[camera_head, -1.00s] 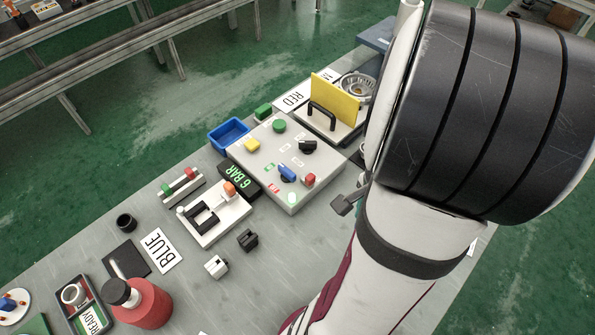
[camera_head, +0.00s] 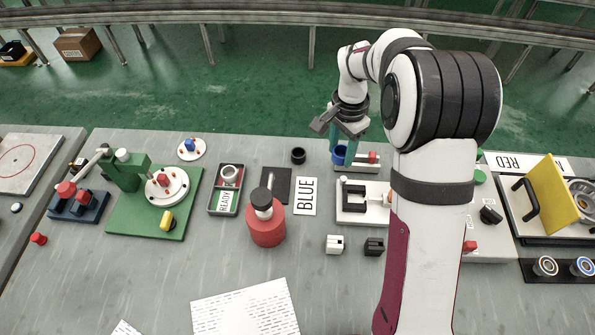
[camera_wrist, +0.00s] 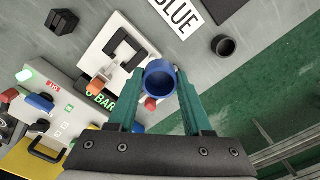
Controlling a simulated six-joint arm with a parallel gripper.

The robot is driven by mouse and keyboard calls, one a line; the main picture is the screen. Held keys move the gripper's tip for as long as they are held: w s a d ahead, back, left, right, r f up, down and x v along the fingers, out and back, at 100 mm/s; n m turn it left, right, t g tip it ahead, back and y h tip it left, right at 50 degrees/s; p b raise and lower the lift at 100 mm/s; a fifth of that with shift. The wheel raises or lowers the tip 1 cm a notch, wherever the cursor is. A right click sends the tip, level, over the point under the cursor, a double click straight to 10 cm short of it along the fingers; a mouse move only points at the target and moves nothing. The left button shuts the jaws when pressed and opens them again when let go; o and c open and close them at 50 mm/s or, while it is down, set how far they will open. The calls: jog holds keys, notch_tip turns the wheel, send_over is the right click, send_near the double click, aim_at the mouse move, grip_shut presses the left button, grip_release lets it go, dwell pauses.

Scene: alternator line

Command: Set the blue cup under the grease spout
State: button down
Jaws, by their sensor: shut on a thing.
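A small round blue cup (camera_head: 339,152) is between the teal fingers of my gripper (camera_head: 347,150) at the back edge of the bench. In the wrist view, the cup (camera_wrist: 160,78) shows its open top, and my gripper (camera_wrist: 161,96) is shut on it. The cup is beside a small rack with a red knob (camera_head: 373,157); I cannot tell its height above the bench. A red canister (camera_head: 266,225) with a black top stands left of the gripper. A pale spout-like neck shows at its top. A dark square pad (camera_head: 277,183) lies behind it, partly hidden.
A BLUE label (camera_head: 306,196) and a black cup (camera_head: 298,155) lie between the pad and my gripper. A READY tray (camera_head: 225,190) is left of the pad. A white block with a black fixture (camera_head: 352,194) is nearby. The front bench has free room.

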jog(key=a, duration=0.4)
send_over(276, 174)
jog(key=shift+n, duration=0.4)
jog(key=f, duration=0.6)
jog(key=shift+s+d+f, duration=0.1)
jog(key=shift+d+f, duration=0.2)
jog(key=shift+d, duration=0.05)
jog(key=shift+a+f, duration=0.2)
jog(key=shift+f, duration=0.95)
jog(key=shift+a+f, duration=0.2)
jog(key=shift+f, duration=0.9)
jog(key=shift+c, duration=1.6)
grip_release()
jog(key=shift+f, duration=0.1)
